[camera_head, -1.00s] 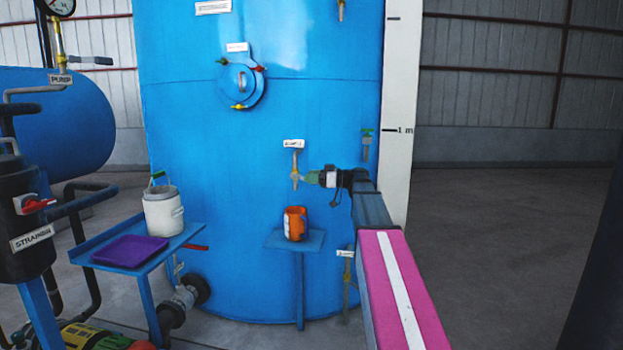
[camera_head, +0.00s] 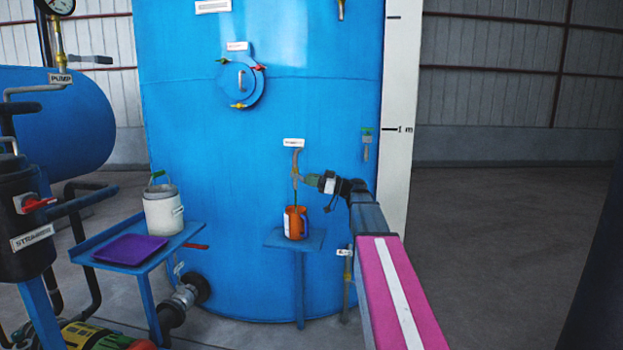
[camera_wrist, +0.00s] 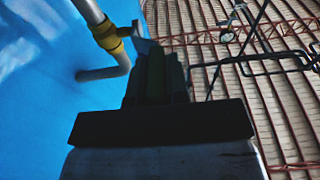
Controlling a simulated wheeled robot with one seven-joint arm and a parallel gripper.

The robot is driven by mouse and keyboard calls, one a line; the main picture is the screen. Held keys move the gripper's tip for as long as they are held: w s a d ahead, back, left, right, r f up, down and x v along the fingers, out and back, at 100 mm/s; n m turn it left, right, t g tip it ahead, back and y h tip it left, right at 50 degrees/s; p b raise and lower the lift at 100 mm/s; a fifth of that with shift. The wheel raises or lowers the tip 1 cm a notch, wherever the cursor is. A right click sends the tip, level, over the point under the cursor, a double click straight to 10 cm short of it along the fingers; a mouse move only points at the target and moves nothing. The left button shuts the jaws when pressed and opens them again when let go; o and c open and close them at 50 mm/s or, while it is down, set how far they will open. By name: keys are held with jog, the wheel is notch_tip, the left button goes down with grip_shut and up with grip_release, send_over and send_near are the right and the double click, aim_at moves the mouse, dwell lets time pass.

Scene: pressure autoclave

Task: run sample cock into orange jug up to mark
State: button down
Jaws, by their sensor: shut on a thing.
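The sample cock (camera_head: 295,172) stands out from the blue tank under a small white label. A thin dark stream runs from its spout down into the orange jug (camera_head: 296,222). The jug stands upright on a small blue shelf (camera_head: 275,238) under the cock. Its mark and the level inside cannot be made out. My gripper (camera_head: 311,180) is at the right side of the cock, shut on its lever. In the wrist view the cock (camera_wrist: 108,36) shows a yellow body on a grey pipe, with the lever (camera_wrist: 141,38) between my fingers (camera_wrist: 157,75).
A blue side table (camera_head: 92,255) at the left holds a purple tray (camera_head: 131,249) and a white pail (camera_head: 163,211). A strainer (camera_head: 28,205) and pipes stand at the far left. The floor at the right is clear.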

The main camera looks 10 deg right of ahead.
jog(key=shift+f+y, duration=0.3)
jog(key=shift+y, duration=0.1)
jog(key=c, duration=1.1)
grip_release()
jog(key=v, duration=1)
jog(key=shift+s+d+f, duration=0.2)
jog(key=shift+d+f, duration=0.05)
